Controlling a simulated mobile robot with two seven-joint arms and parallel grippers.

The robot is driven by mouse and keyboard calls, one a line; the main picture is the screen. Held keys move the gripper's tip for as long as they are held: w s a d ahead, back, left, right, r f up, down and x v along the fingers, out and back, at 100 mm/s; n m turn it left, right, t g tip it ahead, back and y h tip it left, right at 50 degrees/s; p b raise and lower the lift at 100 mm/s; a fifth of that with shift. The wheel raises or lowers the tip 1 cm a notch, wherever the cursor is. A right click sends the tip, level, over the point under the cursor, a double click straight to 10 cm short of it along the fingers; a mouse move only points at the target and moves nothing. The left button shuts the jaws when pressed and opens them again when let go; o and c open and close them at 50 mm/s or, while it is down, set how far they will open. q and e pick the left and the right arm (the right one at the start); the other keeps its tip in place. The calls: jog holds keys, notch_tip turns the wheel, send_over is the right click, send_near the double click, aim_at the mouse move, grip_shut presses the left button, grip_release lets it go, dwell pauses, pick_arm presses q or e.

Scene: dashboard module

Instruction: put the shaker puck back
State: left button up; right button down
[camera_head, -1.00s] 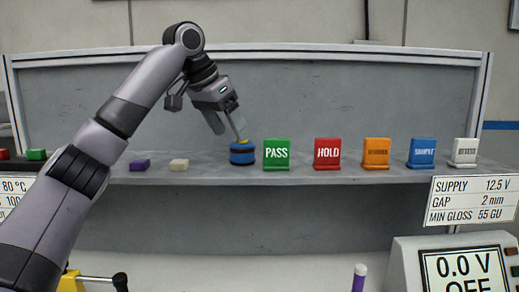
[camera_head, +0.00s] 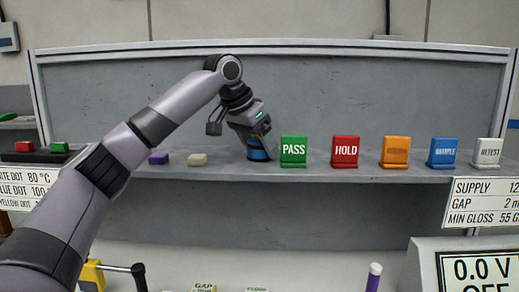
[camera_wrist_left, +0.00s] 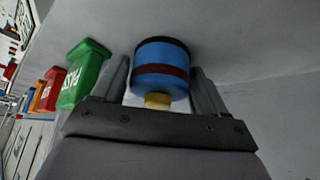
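The shaker puck (camera_head: 256,153) is a short blue cylinder with a dark red band and a yellow knob on top. It stands on the grey shelf (camera_head: 330,175), just left of the green PASS sign (camera_head: 293,151). My left gripper (camera_head: 262,143) is down at the puck from above and hides part of it. In the left wrist view the puck (camera_wrist_left: 161,55) is between the two fingers (camera_wrist_left: 160,88), knob toward the palm. The fingers are apart on either side, with a visible gap at the left finger. My right gripper is not in view.
Red HOLD (camera_head: 345,151), orange (camera_head: 395,152), blue (camera_head: 443,153) and white RETEST (camera_head: 488,152) signs stand to the right on the shelf. A purple block (camera_head: 158,158) and a cream block (camera_head: 197,160) lie to the left. A panel (camera_head: 200,100) closes the back.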

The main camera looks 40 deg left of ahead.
pick_arm(q)
jog(key=c, duration=1.1)
notch_tip(320, 180, up, 9)
jog(key=shift+r, duration=0.15)
jog(key=shift+c, duration=0.2)
jog(key=shift+r, duration=0.4)
